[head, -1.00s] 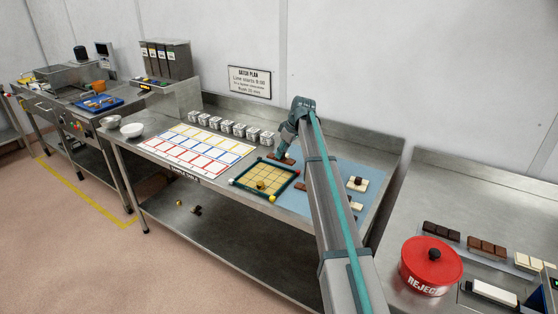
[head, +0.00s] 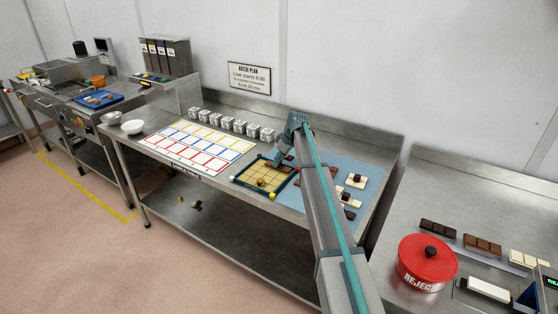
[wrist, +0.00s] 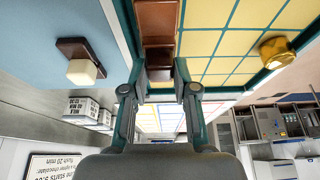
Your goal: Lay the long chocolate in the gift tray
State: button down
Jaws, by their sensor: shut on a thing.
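The gift tray (head: 239,181) is a yellow grid with a dark green rim on the bench; its grid also fills the upper right of the wrist view (wrist: 222,42). My gripper (head: 279,163) is at the tray's far right edge. In the wrist view my gripper (wrist: 159,72) is shut on the long chocolate (wrist: 157,22), a brown segmented bar. The bar lines up along one edge of the tray, beside the yellow cells. I cannot tell whether it touches the tray floor. A gold piece (wrist: 277,50) sits in the tray.
A blue mat (head: 342,171) right of the tray holds several dark and white chocolates (head: 356,181). White labelled cubes (head: 239,127) line the back. A printed colour-grid sheet (head: 198,145) lies left of the tray. A red reject pot (head: 427,265) stands on the right bench.

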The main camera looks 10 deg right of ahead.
jog(key=shift+f, duration=0.1)
jog(key=shift+f, duration=0.1)
jog(key=c, duration=0.9)
grip_release()
jog(key=b+v, duration=0.3)
jog(key=v, duration=0.9)
jog(key=shift+r, duration=0.2)
